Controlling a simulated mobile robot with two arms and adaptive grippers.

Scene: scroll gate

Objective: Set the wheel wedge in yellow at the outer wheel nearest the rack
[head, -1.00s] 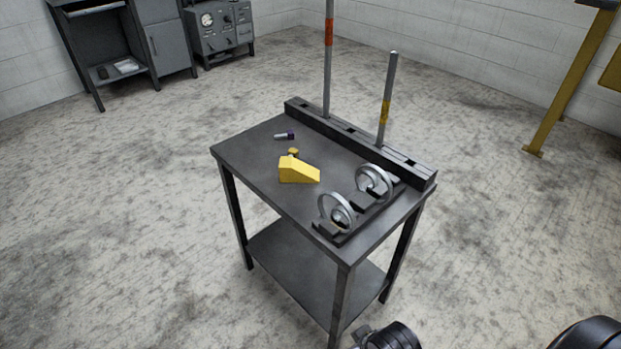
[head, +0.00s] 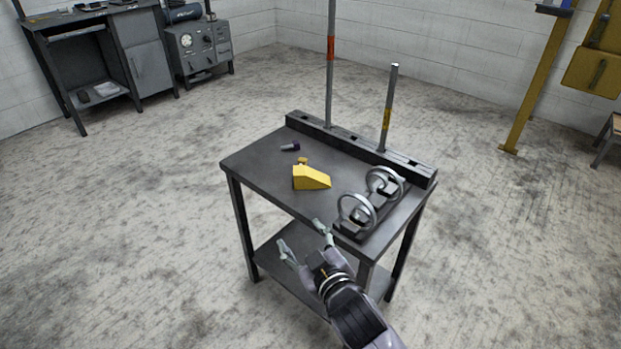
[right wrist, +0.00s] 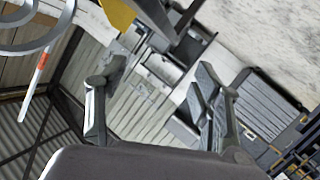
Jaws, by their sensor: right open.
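The yellow wedge (head: 311,179) lies on the dark table top (head: 262,165), with a small yellow knob at its back. Two grey ring wheels stand at the table's right side on a dark base: one nearer the rack (head: 384,182), one nearer the front (head: 356,212). The dark rack (head: 345,143) runs along the table's far edge. My right gripper (head: 304,240) is open and empty, in front of the table's near edge, apart from the wedge. Its spread fingers also show in the right wrist view (right wrist: 155,105), with ring parts at upper left. My left gripper is out of view.
Two upright poles with coloured bands, one tall (head: 330,65) and one shorter (head: 388,108), stand in the rack. A small dark bolt-like piece (head: 290,147) lies behind the wedge. The table's left part is mostly clear. A lower shelf (head: 290,262) sits below.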

